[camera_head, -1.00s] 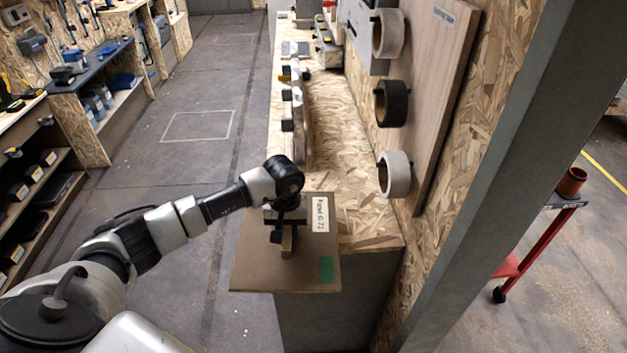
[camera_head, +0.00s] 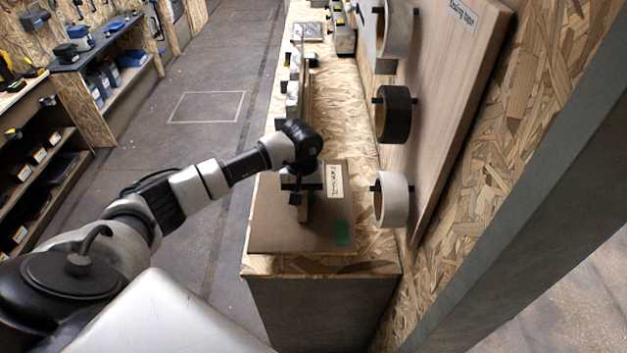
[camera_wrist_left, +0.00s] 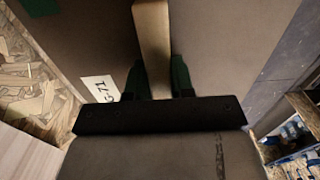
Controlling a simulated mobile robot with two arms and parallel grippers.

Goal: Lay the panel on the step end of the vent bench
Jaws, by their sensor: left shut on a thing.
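The panel (camera_head: 280,232) is a flat brown board with a white label and a green patch, and a wooden grip bar (camera_head: 303,212) on top. My left gripper (camera_head: 298,192) is shut on this bar; the left wrist view shows both fingers (camera_wrist_left: 158,80) around the bar (camera_wrist_left: 153,35). The panel lies over the near end of the OSB-topped bench (camera_head: 378,267), with a strip of bench top showing in front and at the right. Its left edge is close to the bench's left side. I cannot tell whether it touches the top. My right gripper is out of view.
A board with rings, including a black one (camera_head: 394,113) and a pale one (camera_head: 391,199), stands along the bench's right side, close to the panel. Clamp-like fittings (camera_head: 296,95) line the bench's left edge farther back. The floor at left (camera_head: 205,107) is clear.

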